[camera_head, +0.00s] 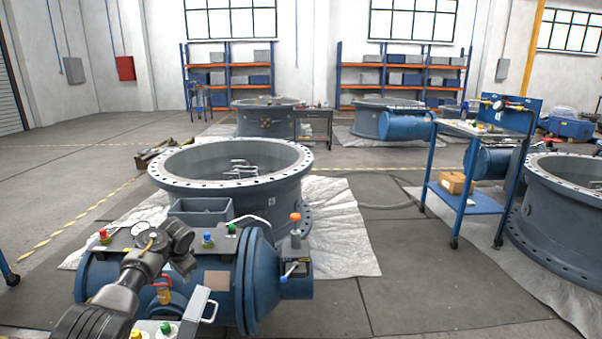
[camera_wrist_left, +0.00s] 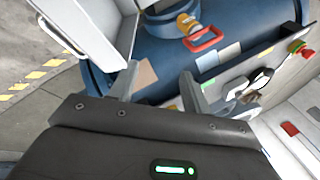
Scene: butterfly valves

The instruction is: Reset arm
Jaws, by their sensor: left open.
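My left gripper (camera_wrist_left: 158,78) shows in the left wrist view with its two grey fingers apart and nothing between them. Beyond the fingers is the blue cylindrical actuator (camera_wrist_left: 145,58) with a red handle (camera_wrist_left: 203,38) and a yellow-orange part (camera_wrist_left: 187,23). In the head view my left arm reaches in from the lower left over the blue actuator (camera_head: 208,295). The fingers are hard to make out there. The large grey valve ring (camera_head: 270,205) stands behind the actuator. My right gripper is not in view.
A grey open box (camera_head: 200,211), an orange-topped lever (camera_head: 295,218) and small coloured knobs sit around the actuator's top. A blue cart (camera_head: 470,203) stands at right beside another valve (camera_head: 570,205). The floor between the front valve and cart is open.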

